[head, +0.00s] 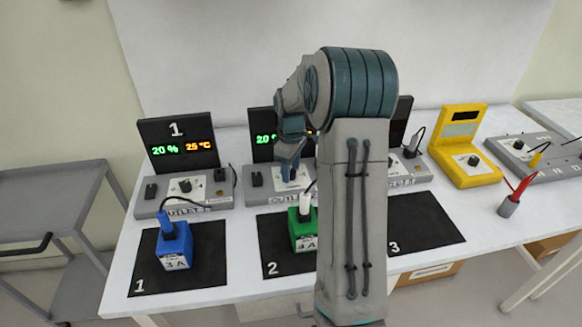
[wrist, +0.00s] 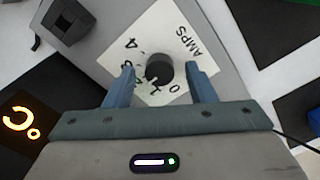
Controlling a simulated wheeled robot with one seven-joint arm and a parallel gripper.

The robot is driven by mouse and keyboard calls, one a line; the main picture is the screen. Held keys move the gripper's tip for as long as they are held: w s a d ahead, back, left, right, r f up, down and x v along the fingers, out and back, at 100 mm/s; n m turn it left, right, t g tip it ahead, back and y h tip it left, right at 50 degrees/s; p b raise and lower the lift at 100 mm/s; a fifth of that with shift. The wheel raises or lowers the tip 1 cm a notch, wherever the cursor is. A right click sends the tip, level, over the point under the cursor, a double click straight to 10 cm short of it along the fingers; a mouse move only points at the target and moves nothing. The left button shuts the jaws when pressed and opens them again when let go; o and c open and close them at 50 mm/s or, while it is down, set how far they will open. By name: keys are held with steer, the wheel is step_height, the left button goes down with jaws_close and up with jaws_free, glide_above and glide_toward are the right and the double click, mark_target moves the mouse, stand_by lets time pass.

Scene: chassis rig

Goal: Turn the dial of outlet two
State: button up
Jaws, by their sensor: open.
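The dial of outlet two is a round black knob (wrist: 159,68) on a white plate (wrist: 180,40) marked AMPS with numbers, seen in the wrist view. My gripper (wrist: 161,82) is open, with one blue finger on each side of the knob and a visible gap to each. In the head view my gripper (head: 289,172) hangs over the middle outlet unit (head: 262,194) and hides its dial. That unit's dark display (head: 262,125) shows a green reading, partly hidden by my arm.
Outlet one (head: 183,193), reading 20 % and 25 °C, stands left. A blue block (head: 174,246) sits on mat 1 and a green block (head: 303,230) on mat 2, each with a plug on top. Mat 3 (head: 425,222) looks bare. A yellow meter (head: 465,150) stands right.

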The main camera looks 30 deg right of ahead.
steer(key=c, duration=1)
steer(key=shift+o, duration=0.2)
steer(key=shift+m, duration=0.3)
steer(key=m, duration=0.3)
steer(key=shift+m, duration=0.4)
steer(key=m, duration=0.3)
steer(key=shift+m, duration=0.3)
steer(key=m, duration=0.4)
steer(key=shift+m, duration=1.8)
